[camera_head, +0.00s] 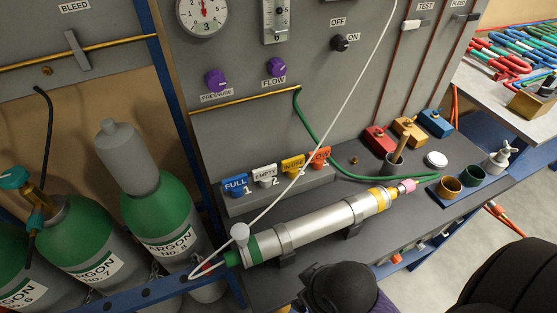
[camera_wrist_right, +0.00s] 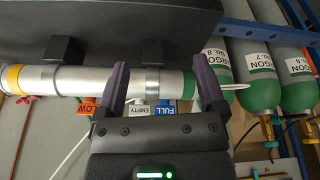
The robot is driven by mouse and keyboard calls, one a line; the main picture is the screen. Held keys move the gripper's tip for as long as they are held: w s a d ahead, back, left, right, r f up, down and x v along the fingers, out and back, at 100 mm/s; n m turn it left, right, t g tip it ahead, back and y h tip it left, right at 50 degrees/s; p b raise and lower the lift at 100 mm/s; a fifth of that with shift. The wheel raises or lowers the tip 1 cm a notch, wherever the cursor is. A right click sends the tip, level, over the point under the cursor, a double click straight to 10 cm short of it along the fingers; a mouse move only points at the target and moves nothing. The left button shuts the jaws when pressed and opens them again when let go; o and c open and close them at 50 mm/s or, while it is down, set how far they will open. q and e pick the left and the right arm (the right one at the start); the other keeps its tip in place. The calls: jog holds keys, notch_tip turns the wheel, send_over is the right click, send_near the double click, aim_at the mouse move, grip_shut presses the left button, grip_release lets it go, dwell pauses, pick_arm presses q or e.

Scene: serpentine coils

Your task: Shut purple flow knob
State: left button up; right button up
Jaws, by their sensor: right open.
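The purple flow knob (camera_head: 276,67) is on the grey upright panel, directly above its FLOW label, in the head view. A similar purple pressure knob (camera_head: 215,80) is to its left. The flow knob is not visible in the right wrist view, and no gripper touches it in the head view. My right gripper (camera_wrist_right: 161,77) is open, its two dark purple fingers apart, with the silver cylinder (camera_wrist_right: 100,80) showing between and beyond them. I cannot tell whether the fingers touch the cylinder. My left gripper is not in view.
The silver cylinder lies on brackets on the dark bench, below the coloured tags (camera_head: 264,174). A white cord (camera_head: 340,95) crosses in front of the panel. A green hose (camera_head: 312,128) runs below the flow knob. Green argon bottles (camera_head: 158,212) stand at left.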

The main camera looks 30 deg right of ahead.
jog(key=w+d+r+t, duration=0.2)
jog(key=w+r+t, duration=0.2)
jog(key=w, duration=0.6)
jog(key=m+t+h, duration=0.2)
jog(key=m+t, duration=0.2)
jog(key=t, duration=0.7)
send_near(279, 72)
jog(key=w, duration=0.3)
jog(key=w+b, duration=0.1)
jog(key=w, duration=0.3)
jog(key=w+d+b, duration=0.1)
jog(key=w, duration=0.2)
jog(key=shift+w+r, duration=0.2)
grip_shut()
